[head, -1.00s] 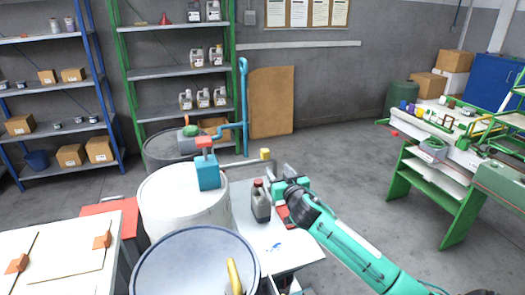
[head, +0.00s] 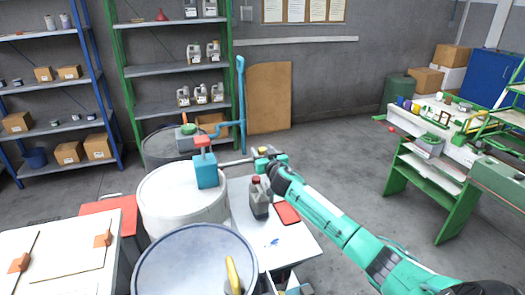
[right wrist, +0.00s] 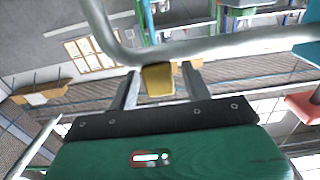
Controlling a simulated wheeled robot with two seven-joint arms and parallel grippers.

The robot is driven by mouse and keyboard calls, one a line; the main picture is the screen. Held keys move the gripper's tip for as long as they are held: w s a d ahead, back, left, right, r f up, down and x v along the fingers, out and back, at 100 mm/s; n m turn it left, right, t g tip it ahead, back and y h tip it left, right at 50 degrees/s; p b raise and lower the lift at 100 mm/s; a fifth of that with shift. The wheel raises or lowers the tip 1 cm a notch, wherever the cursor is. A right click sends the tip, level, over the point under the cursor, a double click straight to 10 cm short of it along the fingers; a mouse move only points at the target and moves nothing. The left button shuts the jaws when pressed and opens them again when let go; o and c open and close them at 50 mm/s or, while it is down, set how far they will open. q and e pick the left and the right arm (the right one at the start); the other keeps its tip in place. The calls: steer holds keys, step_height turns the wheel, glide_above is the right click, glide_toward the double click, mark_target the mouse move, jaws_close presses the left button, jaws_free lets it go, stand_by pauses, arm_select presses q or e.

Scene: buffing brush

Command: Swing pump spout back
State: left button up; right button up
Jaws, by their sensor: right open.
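The pump has a teal body (head: 206,172) with a red top (head: 202,142) and stands on a white drum (head: 180,203). Its grey spout (head: 238,161) reaches out to the right, past the drum's rim. My right gripper (head: 262,154) is at the spout's outer end. The fingers look apart from the tip; contact cannot be told. My left gripper is not in view.
A dark grey bottle (head: 258,198) and a red flat item (head: 287,213) stand on a white cart top (head: 285,247) below the right arm. A blue drum (head: 195,265) is in front. Open floor lies to the right.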

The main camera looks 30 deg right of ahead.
steer(key=shift+w, duration=0.2)
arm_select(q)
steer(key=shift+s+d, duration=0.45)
arm_select(e)
steer(key=c, duration=0.5)
jaws_close()
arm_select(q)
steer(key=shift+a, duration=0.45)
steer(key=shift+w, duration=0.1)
arm_select(e)
steer(key=shift+s, duration=0.1)
